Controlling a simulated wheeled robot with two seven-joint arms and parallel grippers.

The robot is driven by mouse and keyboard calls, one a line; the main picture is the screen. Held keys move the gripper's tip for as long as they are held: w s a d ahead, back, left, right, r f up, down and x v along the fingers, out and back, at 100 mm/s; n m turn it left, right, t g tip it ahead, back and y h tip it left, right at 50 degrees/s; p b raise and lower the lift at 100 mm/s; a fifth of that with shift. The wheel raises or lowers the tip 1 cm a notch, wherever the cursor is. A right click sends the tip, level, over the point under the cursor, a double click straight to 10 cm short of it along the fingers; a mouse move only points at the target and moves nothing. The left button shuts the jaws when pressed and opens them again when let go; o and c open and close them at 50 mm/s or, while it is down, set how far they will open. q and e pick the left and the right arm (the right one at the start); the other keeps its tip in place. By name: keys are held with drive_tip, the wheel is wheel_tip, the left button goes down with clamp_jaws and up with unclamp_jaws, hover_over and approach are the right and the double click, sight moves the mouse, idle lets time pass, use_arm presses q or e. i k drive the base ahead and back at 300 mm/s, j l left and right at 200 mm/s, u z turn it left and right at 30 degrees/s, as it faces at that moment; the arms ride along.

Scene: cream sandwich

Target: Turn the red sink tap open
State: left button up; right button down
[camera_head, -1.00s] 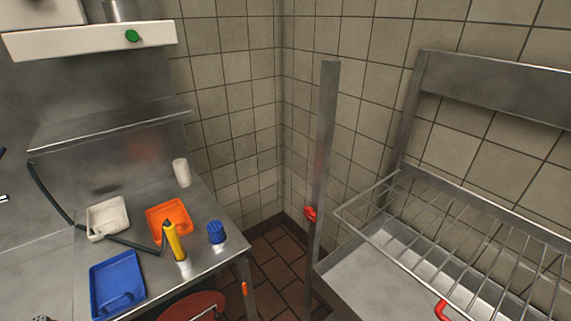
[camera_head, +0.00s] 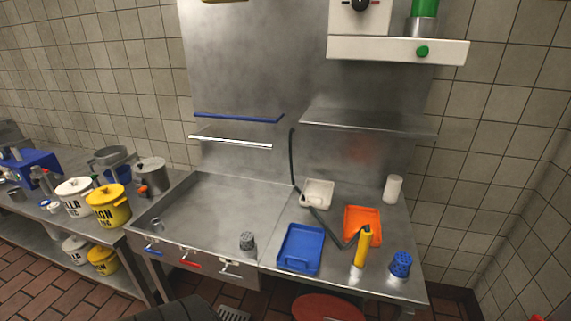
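A small red lever handle (camera_head: 189,265) sits on the front panel of the steel basin counter (camera_head: 205,210), left of the picture's middle. It lies roughly level along the panel. A blue lever handle (camera_head: 152,250) is to its left and a pale metal lever handle (camera_head: 231,266) is to its right. Whether the red handle is open or closed cannot be read from this view. Neither of my grippers is in view.
Blue tray (camera_head: 301,249), orange tray (camera_head: 362,226), white tray (camera_head: 317,194) and yellow hose handle (camera_head: 363,247) are on the right worktop. A yellow pot (camera_head: 108,207) stands on the left bench. A red round thing (camera_head: 327,307) is below the worktop.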

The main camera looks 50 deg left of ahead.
sight(183, 262)
drive_tip(key=u, duration=2.6)
